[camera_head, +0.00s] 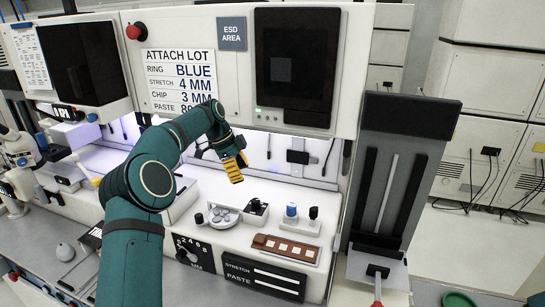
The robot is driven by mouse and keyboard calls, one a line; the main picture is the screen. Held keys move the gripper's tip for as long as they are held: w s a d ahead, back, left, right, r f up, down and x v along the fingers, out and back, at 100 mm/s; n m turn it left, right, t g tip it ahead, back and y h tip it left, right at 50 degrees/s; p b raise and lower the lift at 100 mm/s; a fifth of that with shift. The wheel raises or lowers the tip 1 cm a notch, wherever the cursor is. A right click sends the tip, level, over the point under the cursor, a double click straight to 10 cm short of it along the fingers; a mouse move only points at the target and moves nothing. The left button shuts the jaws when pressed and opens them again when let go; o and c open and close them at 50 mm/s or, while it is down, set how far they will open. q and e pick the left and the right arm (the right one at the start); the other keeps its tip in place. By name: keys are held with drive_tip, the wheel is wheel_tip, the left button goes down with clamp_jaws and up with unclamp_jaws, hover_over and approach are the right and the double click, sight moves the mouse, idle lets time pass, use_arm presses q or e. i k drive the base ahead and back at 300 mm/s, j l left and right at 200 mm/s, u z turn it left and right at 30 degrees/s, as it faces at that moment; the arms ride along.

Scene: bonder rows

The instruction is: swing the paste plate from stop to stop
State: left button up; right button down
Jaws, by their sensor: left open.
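A round grey plate (223,218) with several light discs or wells on it sits on the white machine deck, left of the deck's middle. It looks like the paste plate. A small black knob (199,218) stands at its left edge. My left gripper (236,175), with yellow finger pads, hangs above and slightly right of the plate, apart from it. It is open and nothing shows between its fingers. My green left arm rises from the bottom left and hides part of the deck. My right gripper is not in view.
Beside the plate are a small black device (256,212), a white stand with blue and black knobs (299,222) and a brown tray (286,248). A black dial (192,254) is on the front. A tall dark column (398,170) stands right. The white cabinet (346,90) overhangs the deck.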

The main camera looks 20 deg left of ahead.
sight(220, 217)
drive_tip(key=k, duration=1)
